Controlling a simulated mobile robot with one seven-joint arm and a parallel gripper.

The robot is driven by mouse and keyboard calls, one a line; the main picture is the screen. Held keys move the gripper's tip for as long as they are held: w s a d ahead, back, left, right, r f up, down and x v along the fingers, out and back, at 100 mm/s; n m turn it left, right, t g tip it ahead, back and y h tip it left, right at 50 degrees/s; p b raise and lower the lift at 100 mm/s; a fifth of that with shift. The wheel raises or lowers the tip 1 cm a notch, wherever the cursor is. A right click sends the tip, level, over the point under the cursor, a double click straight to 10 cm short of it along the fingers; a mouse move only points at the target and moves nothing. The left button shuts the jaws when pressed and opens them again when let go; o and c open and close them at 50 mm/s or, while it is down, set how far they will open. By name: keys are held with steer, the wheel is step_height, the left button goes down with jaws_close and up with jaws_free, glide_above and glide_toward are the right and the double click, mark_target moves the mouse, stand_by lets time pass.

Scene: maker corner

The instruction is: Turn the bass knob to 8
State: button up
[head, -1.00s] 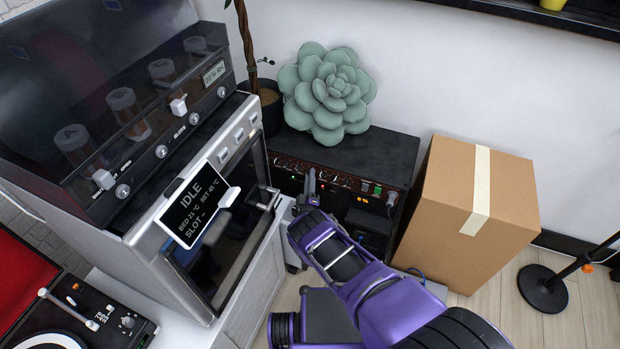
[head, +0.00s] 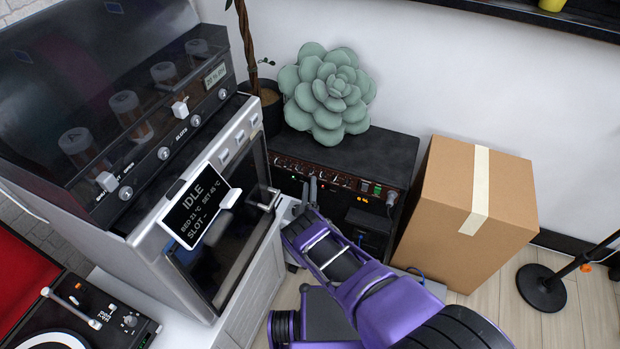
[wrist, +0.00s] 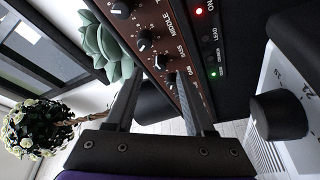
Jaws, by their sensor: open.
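The amplifier (head: 397,148) is a black box against the wall, with a red-brown front panel (head: 330,177) carrying a row of dark knobs. In the wrist view the panel runs diagonally, with "MIDDLE" and "BASS" lettering legible. What looks like the bass knob (wrist: 161,62) is small and black with a pale pointer; its exact setting is too small to read. My gripper (wrist: 158,78) is open, its two fingers on either side of this knob; contact cannot be told. In the head view my gripper (head: 309,184) is in front of the panel, and the fingers hide part of it.
A grey machine with an IDLE display (head: 201,206) stands close on the left. A cardboard box (head: 455,225) stands right of the amplifier. A green succulent-shaped cushion (head: 328,92) sits on the amplifier. A black stand base (head: 541,289) is on the floor at right.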

steer(key=shift+s+a+f, duration=0.1)
steer(key=shift+s+f, duration=0.05)
steer(key=shift+s, duration=0.75)
steer(key=shift+s+f, duration=0.15)
steer(key=shift+s, duration=0.75)
steer(key=d+m+g+h, duration=0.1)
steer(key=d+m, duration=0.2)
steer(key=m+g+y+p, duration=0.15)
steer(key=m+g, duration=0.25)
steer(key=m, duration=1.4)
glide_toward(310, 173)
steer(key=shift+h, duration=0.25)
steer(key=b+x, duration=0.2)
steer(key=x, duration=0.6)
steer(key=shift+w+a+f+b, duration=0.1)
steer(key=shift+w+b, duration=0.05)
steer(key=shift+b, duration=0.2)
